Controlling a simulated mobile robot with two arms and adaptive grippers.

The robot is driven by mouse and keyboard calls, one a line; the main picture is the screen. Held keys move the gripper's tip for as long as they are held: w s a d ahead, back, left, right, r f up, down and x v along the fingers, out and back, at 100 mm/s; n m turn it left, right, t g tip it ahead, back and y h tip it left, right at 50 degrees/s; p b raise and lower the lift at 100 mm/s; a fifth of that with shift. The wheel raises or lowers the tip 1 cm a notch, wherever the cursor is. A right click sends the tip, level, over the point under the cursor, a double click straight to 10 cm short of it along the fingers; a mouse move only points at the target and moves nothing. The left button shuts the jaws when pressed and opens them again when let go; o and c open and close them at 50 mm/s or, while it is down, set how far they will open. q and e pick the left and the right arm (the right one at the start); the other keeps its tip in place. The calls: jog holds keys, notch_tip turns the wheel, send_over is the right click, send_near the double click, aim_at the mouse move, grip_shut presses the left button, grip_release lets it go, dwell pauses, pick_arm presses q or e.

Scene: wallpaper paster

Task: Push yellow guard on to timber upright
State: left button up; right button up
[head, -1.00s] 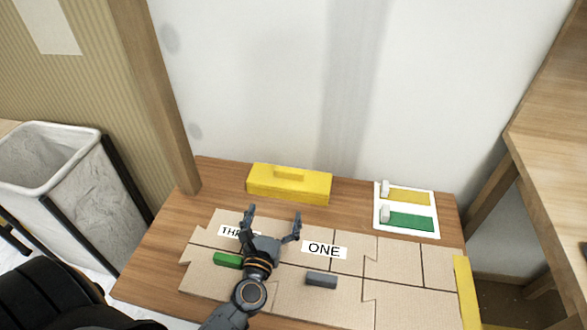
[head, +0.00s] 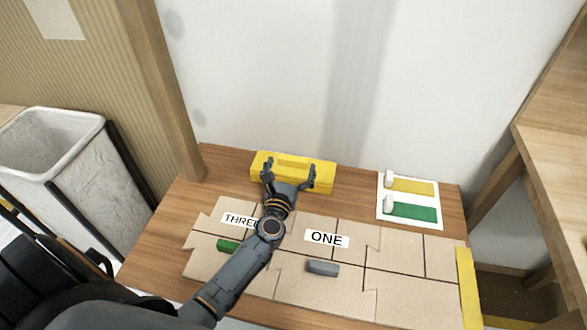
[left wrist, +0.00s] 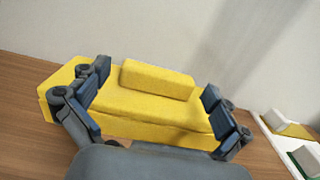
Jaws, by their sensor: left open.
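The yellow guard (head: 322,185), a long block with a raised bar on top, lies on the wooden table near the back wall. It also shows in the left wrist view (left wrist: 150,103). My left gripper (head: 289,172) is open over the guard's near side, its fingers spread apart around the raised bar. In the left wrist view the two fingers (left wrist: 151,104) stand on either side of the bar, with a gap to it. The timber upright (head: 158,90) rises at the table's back left corner, left of the guard and apart from it. My right gripper is not in view.
Cardboard pieces labelled THREE and ONE (head: 327,238) cover the table's front, with a green block (head: 228,247) and a grey block (head: 322,268) on them. A white card (head: 408,221) with yellow and green strips lies right. A white bin (head: 50,160) stands left.

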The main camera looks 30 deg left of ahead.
pick_arm(q)
jog(key=x, duration=0.2)
jog(key=shift+w, duration=0.3)
jog(key=c, duration=1)
